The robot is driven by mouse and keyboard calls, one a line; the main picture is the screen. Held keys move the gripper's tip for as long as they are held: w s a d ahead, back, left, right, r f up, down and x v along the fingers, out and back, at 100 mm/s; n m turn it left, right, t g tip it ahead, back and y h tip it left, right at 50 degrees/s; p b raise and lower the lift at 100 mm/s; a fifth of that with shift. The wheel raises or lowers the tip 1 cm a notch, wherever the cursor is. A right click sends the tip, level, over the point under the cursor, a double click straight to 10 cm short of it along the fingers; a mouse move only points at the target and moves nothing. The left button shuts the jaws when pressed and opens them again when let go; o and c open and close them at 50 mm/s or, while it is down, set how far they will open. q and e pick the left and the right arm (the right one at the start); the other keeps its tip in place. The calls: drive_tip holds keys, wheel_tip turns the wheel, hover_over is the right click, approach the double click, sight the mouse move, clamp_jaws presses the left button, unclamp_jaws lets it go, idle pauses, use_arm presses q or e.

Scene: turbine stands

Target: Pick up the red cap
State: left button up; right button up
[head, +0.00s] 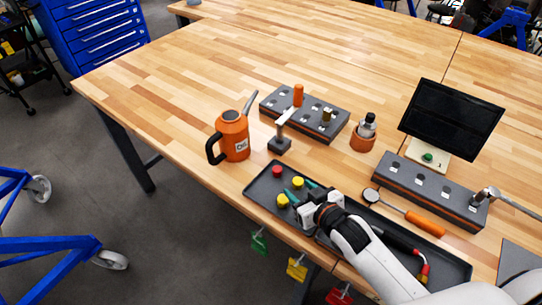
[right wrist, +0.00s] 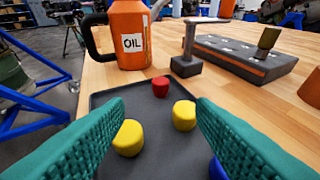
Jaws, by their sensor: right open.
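The red cap (head: 277,171) stands in the far left corner of the dark tray (head: 262,200). In the right wrist view the red cap (right wrist: 160,87) shows between and beyond my fingers, near the tray's far edge. My right gripper (head: 301,190) is over the tray, to the right of the red cap and apart from it. Its teal fingers (right wrist: 160,108) are open, with nothing held between them. Two yellow caps, one at left (right wrist: 128,138) and one at right (right wrist: 184,115), stand nearer than the red cap. My left gripper is not in view.
An orange oil can (head: 233,137) and a small dark stand with an upright post (head: 280,145) are just beyond the tray. A blue cap (right wrist: 217,169) is partly hidden by my right finger. The table's left side is clear.

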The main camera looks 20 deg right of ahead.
sight(278, 170)
drive_tip(key=shift+w+a+f+p, duration=0.15)
drive_tip(key=shift+w+p, duration=0.15)
drive_tip(key=shift+w, duration=0.9)
drive_tip(key=p+x, duration=0.1)
drive_tip(key=x, duration=0.2)
drive_tip(key=shift+a+f, duration=0.1)
drive_tip(key=shift+a, duration=0.05)
drive_tip(key=shift+w+f, duration=0.15)
drive_tip(key=shift+w, duration=0.2)
drive_tip(key=p+x, duration=0.1)
drive_tip(key=x, duration=0.4)
drive_tip(key=shift+w+a+f+p, duration=0.1)
drive_tip(key=shift+w+f+p, duration=0.05)
drive_tip(key=shift+p, duration=0.15)
drive_tip(key=shift+w+f, duration=0.1)
drive_tip(key=shift+w, duration=0.1)
drive_tip(key=shift+c, duration=0.5)
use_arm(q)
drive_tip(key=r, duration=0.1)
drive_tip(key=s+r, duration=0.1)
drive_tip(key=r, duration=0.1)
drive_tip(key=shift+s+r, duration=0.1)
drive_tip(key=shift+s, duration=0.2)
use_arm(e)
clamp_jaws()
